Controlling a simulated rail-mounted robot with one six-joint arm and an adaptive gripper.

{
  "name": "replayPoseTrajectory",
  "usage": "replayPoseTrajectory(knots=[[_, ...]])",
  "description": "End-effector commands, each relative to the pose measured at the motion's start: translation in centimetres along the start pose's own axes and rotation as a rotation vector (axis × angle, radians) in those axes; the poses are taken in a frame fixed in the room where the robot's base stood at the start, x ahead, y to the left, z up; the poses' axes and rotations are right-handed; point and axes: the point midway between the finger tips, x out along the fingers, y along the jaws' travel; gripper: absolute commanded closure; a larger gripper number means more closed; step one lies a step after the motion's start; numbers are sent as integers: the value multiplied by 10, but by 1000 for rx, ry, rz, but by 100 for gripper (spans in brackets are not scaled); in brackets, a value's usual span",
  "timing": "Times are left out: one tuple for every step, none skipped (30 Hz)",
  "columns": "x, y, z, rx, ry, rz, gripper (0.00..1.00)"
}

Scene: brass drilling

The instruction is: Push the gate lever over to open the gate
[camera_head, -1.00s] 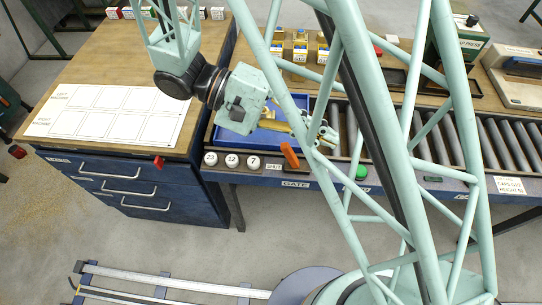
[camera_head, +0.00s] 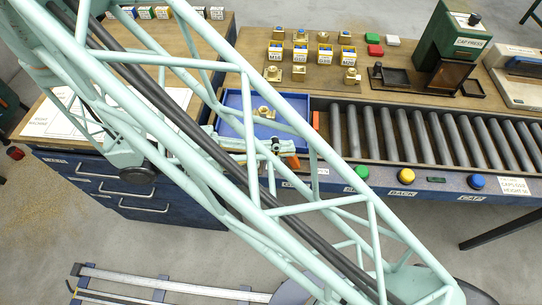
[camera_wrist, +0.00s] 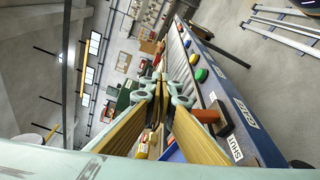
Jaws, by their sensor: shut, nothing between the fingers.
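The orange gate lever (camera_head: 293,162) is at the front edge of the bench, beside the end of the rollers, partly behind my arm's lattice. It also shows in the wrist view (camera_wrist: 207,116), right of my fingers, by a "SHUT" label (camera_wrist: 236,148) and a "GATE" sign (camera_wrist: 245,112). My gripper (camera_wrist: 160,82) is shut and empty, with its brass-coloured fingers converging ahead. In the head view, my gripper (camera_head: 276,145) is close to the lever, on its left; I cannot tell whether they touch. An upright orange piece (camera_head: 316,120), possibly the gate, stands at the rollers' left end.
A blue tray (camera_head: 233,100) left of the rollers (camera_head: 400,132) holds brass parts (camera_head: 264,112). Green (camera_head: 361,172), yellow (camera_head: 407,176) and blue (camera_head: 476,182) buttons line the front edge. Small boxes, brass parts and a green press (camera_head: 452,40) stand behind.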

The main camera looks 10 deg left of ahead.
Motion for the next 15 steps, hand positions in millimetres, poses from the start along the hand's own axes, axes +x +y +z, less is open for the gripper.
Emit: replayPoseTrajectory(knots=[[-6, -6, -2, -1, 18, 21, 100], [-9, -8, -3, 0, 28, 33, 100], [-12, -11, -4, 1, 40, 49, 100], [-15, -14, -4, 1, 50, 60, 100], [-19, -16, -5, 1, 60, 71, 100], [-23, -19, -7, 2, 75, 86, 100], [-26, -22, -8, 4, 85, 97, 100], [-29, -24, -8, 5, 95, 108, 100], [-33, -28, -9, 7, 109, 123, 100], [-36, -30, -10, 7, 119, 134, 100], [-39, -33, -11, 8, 129, 146, 100], [-44, -36, -12, 10, 144, 161, 100], [-47, -39, -13, 12, 155, 171, 100], [-50, -42, -13, 13, 165, 182, 100], [-54, -46, -14, 15, 179, 196, 100]])
